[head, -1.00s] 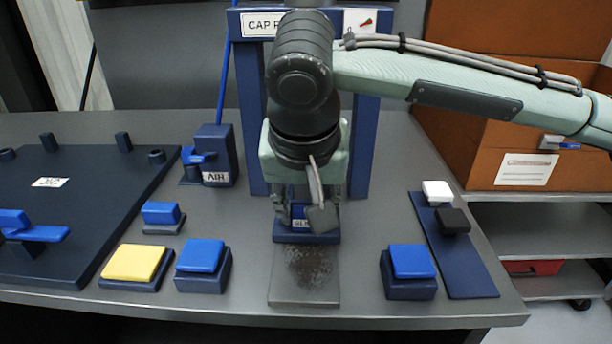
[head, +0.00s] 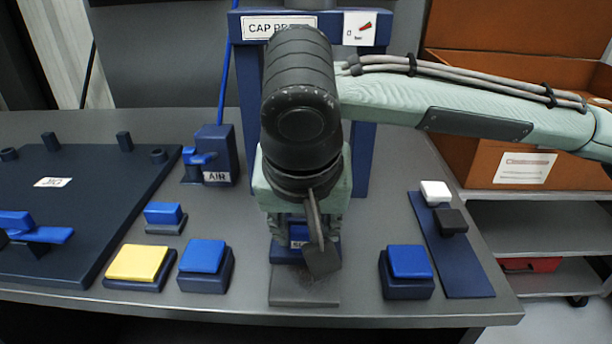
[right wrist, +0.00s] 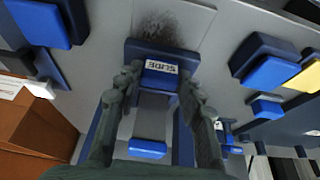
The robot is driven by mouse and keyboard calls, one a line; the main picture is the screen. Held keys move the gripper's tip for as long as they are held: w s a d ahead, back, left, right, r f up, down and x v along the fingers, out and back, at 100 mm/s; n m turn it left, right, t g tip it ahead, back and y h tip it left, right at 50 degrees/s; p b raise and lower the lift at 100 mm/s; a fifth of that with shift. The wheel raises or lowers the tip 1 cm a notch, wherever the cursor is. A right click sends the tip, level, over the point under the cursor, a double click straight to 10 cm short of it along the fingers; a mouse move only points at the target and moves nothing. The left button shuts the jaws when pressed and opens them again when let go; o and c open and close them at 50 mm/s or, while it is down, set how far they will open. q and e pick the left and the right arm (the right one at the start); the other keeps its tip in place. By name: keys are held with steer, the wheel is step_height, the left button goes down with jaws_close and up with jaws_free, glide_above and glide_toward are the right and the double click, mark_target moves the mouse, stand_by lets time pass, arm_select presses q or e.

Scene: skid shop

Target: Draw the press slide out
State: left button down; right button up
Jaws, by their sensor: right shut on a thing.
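The press slide is a dark blue block (head: 284,254) with a brighter blue grip labelled SLIDE, on a grey plate (head: 303,290) in front of the cap press (head: 247,130). My right gripper (head: 306,240) reaches down from the press side and is shut on the slide's grip. In the right wrist view the two fingers stand on either side of the labelled blue grip (right wrist: 158,76), with the dark base beyond. In the head view my wrist hides part of the slide and the press opening. My left gripper is not in view.
Blue buttons (head: 204,257) (head: 408,262) flank the plate, with a yellow button (head: 138,263) farther left. The AIR valve (head: 214,156) stands left of the press. A strip with white and black blocks (head: 466,270) lies at right; a jig plate (head: 70,220) is at left.

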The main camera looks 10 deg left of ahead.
steer(key=shift+s+d+p, duration=0.2)
steer(key=shift+s+p, duration=0.15)
steer(key=shift+s, duration=0.65)
steer(key=shift+s+d+p, duration=0.2)
steer(key=shift+s+p, duration=0.15)
steer(key=shift+s, duration=0.65)
steer(key=shift+s+d+p, duration=0.1)
steer(key=shift+s+p, duration=0.25)
steer(key=shift+s, duration=0.1)
steer(key=o, duration=0.9)
